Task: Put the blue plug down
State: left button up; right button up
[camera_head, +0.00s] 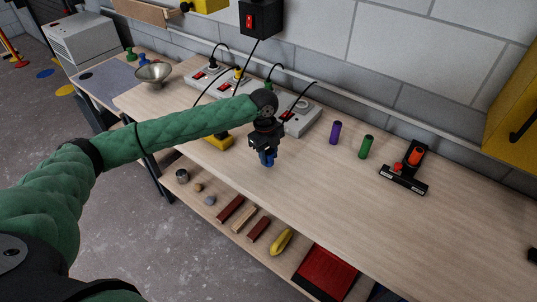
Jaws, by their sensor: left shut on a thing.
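The blue plug (268,159) is a small blue piece below my left gripper (266,150). My left arm comes in from the left, and its gripper is shut on the plug over the front part of the wooden bench (330,190). The fingers hide the plug's upper part. I cannot tell whether the plug's lower end touches the bench top. My right gripper is not in view.
Power strips (300,122) with cables lie behind the gripper. A purple cylinder (335,132), a green cylinder (366,146) and a black tool (405,172) with an orange part stand to the right. A yellow object (218,142) is close left. The front-right bench top is clear.

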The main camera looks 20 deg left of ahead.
pick_arm(q)
jog(key=shift+f, duration=0.7)
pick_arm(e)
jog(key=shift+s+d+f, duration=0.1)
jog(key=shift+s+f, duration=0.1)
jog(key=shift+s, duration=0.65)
pick_arm(q)
jog(key=shift+f, duration=0.5)
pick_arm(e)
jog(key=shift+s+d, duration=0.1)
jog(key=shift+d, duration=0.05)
pick_arm(q)
jog(key=o, duration=1.1)
jog(key=shift+c, duration=0.2)
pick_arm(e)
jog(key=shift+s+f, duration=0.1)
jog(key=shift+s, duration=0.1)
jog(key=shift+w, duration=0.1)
